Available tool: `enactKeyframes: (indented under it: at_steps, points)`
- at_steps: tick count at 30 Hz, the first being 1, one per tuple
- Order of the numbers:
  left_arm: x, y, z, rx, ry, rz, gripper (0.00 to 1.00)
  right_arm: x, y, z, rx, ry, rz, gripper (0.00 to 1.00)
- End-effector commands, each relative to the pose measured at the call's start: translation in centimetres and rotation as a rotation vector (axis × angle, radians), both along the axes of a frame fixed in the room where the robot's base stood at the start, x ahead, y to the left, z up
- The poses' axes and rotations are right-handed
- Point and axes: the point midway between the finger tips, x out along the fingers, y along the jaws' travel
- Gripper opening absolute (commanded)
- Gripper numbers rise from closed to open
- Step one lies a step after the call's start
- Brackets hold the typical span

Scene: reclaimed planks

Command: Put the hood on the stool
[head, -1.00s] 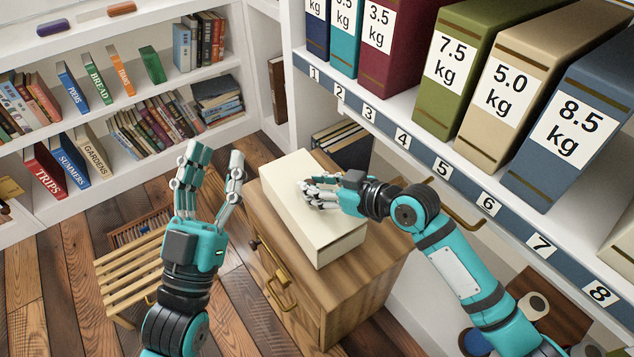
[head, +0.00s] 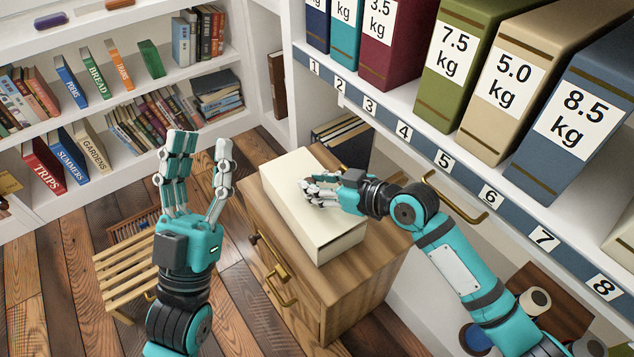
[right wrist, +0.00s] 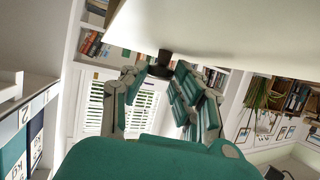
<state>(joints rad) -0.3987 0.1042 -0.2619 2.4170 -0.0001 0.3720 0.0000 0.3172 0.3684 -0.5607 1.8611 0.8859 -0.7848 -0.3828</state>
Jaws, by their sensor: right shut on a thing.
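The cream box-shaped hood (head: 292,188) rests on the wooden drawer cabinet (head: 385,265) in the head view. My right gripper (head: 322,192) is at the hood's upper face. In the right wrist view the hood's pale surface (right wrist: 225,30) fills the top, and a dark knob (right wrist: 162,62) on it sits between the fingers of my right gripper (right wrist: 160,80), which are shut on it. The slatted wooden stool (head: 125,270) stands on the floor at the left, partly behind my left arm. My left gripper (head: 200,152) is open and empty, raised left of the cabinet.
The numbered shelf (head: 445,163) with large weight-labelled binders (head: 455,60) rises close at the right of the cabinet. Bookshelves (head: 130,75) line the back left. A dark stack (head: 345,140) stands behind the cabinet. The plank floor (head: 70,310) is open around the stool.

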Motion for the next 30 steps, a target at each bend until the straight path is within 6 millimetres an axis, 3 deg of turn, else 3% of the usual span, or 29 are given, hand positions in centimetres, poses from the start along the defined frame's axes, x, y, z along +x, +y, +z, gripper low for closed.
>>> enactKeyframes:
  at_steps: [1, 2, 7, 19, 30]
  points:
    - [0.0, 0.0, 0.0, 0.000, 0.000, 0.000, 0.40, 0.0, 0.0, 0.1, 0.002, -0.002, 0.000, 0.00]
    - [0.0, 0.0, 0.0, 0.000, 0.000, 0.000, 0.40, 0.0, 0.0, 0.1, 0.002, -0.002, 0.000, 0.31]
    - [0.0, 0.0, 0.0, 0.000, 0.000, 0.000, 0.40, 0.0, 0.0, 0.1, 0.002, -0.001, 0.000, 0.54]
    - [0.0, 0.0, 0.0, 0.000, 0.001, 0.000, 0.40, -0.5, -0.8, 0.3, -0.001, 0.000, -0.001, 0.55]
    - [0.0, 0.0, 0.0, 0.000, 0.001, 0.000, 0.40, -4.4, -6.4, 3.1, -0.004, 0.000, -0.001, 0.55]
